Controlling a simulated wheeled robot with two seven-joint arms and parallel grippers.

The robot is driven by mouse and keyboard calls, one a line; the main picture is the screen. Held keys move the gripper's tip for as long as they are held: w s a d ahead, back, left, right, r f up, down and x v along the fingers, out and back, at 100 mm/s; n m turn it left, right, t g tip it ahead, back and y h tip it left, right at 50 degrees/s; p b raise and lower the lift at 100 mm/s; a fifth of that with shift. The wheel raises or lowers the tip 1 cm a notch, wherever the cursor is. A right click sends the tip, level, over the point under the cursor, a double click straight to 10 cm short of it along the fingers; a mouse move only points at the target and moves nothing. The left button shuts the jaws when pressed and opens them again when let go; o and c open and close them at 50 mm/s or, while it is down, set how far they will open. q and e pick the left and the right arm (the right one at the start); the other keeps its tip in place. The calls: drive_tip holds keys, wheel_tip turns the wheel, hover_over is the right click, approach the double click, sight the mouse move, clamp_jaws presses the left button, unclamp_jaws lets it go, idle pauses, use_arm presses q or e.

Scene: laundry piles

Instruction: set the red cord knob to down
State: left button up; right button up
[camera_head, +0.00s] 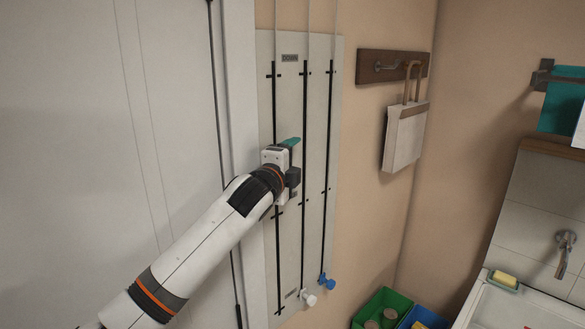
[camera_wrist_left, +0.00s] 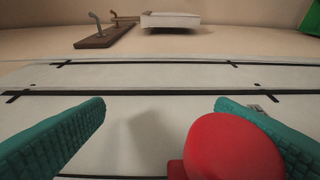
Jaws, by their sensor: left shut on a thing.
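The red cord knob (camera_wrist_left: 235,150) shows large and round between the teal fingers of my left gripper (camera_wrist_left: 160,108), against the right finger in the left wrist view. My left gripper (camera_head: 292,160) is shut on it, around mid-height of the panel's left slot (camera_head: 275,105). In the head view the gripper hides the red knob. The pale panel (camera_head: 318,130) has three dark upright slots with small cross marks. A white knob (camera_head: 308,298) and a blue knob (camera_head: 327,282) sit at the bottoms of the other two slots. My right gripper is not in view.
A wooden hook rail (camera_head: 365,66) with a hanging white bag (camera_head: 404,138) is right of the panel. A green bin (camera_head: 366,310) and a sink (camera_head: 500,305) stand lower right. A white door-like surface (camera_head: 80,130) fills the left.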

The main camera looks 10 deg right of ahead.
use_arm(q)
drive_tip(key=shift+s+r, duration=0.15)
drive_tip(key=shift+r, duration=0.75)
drive_tip(key=shift+c, duration=0.4)
drive_tip(key=shift+f, duration=0.45)
drive_tip(key=shift+c, duration=0.7)
drive_tip(key=shift+s+a+f, duration=0.15)
drive_tip(key=shift+f, duration=0.15)
drive_tip(key=v, duration=1.3)
drive_tip(key=shift+f, duration=0.35)
drive_tip(key=shift+s+a, duration=0.1)
